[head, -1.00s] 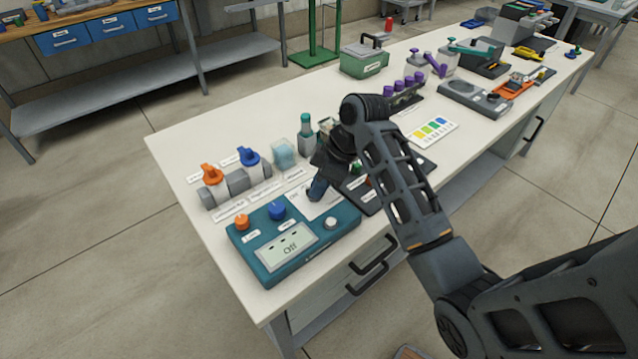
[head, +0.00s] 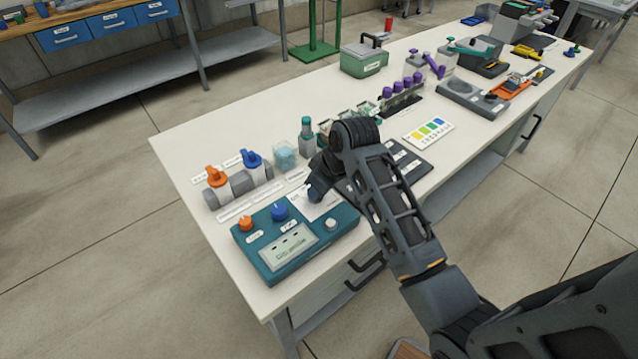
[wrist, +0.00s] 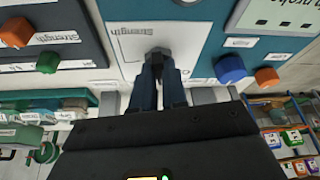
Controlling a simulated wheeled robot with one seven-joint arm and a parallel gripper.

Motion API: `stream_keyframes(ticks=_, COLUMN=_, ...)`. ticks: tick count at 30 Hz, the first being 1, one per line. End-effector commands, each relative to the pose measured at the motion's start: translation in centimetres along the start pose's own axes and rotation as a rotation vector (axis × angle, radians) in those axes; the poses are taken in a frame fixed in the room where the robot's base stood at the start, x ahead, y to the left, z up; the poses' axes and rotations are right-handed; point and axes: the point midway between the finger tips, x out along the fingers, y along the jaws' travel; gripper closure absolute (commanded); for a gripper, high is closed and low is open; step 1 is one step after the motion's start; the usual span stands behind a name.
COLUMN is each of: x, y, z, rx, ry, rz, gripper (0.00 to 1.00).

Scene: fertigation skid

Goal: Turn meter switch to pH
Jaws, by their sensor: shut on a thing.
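The teal meter box (head: 300,262) sits at the near left of the bench. Its display (head: 288,247) shows a line of small text that I cannot read surely. My gripper (head: 316,192) is at the white panel on the meter's far right part. In the wrist view my gripper (wrist: 160,82) is shut on a dark grey knob (wrist: 159,53) on the white panel (wrist: 125,20). The fingers hide much of the knob, so its pointing direction is unclear. A blue knob (head: 280,212) and an orange knob (head: 246,223) stand apart on the meter.
Valves with orange (head: 216,176) and blue (head: 251,158) handles stand behind the meter. A dark panel (head: 408,160) lies to its right, partly behind my arm. Purple-capped vials (head: 402,90) and a green case (head: 363,60) stand farther back.

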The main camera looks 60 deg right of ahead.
Motion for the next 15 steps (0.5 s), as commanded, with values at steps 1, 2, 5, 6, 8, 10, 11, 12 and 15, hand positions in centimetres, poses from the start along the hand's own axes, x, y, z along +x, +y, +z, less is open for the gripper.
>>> stream_keyframes(ticks=1, x=-0.05, y=-0.24, z=-0.12, rx=0.033, ry=0.002, rz=0.014, gripper=1.00)
stream_keyframes(ticks=2, x=-0.03, y=-0.29, z=-0.13, rx=0.058, ry=0.002, rz=0.025, gripper=1.00)
stream_keyframes(ticks=5, x=-0.01, y=-0.33, z=-0.14, rx=0.139, ry=0.002, rz=0.058, gripper=1.00)
stream_keyframes(ticks=6, x=-0.01, y=-0.35, z=-0.16, rx=0.169, ry=0.003, rz=0.071, gripper=1.00)
stream_keyframes(ticks=8, x=0.00, y=-0.37, z=-0.17, rx=0.212, ry=0.003, rz=0.089, gripper=1.00)
stream_keyframes(ticks=10, x=0.00, y=-0.40, z=-0.18, rx=0.259, ry=0.003, rz=0.108, gripper=1.00)
stream_keyframes(ticks=11, x=0.00, y=-0.42, z=-0.19, rx=0.277, ry=0.003, rz=0.115, gripper=1.00)
stream_keyframes(ticks=12, x=0.00, y=-0.41, z=-0.18, rx=0.300, ry=0.003, rz=0.125, gripper=1.00)
stream_keyframes(ticks=15, x=0.00, y=-0.47, z=-0.22, rx=0.348, ry=0.003, rz=0.145, gripper=1.00)
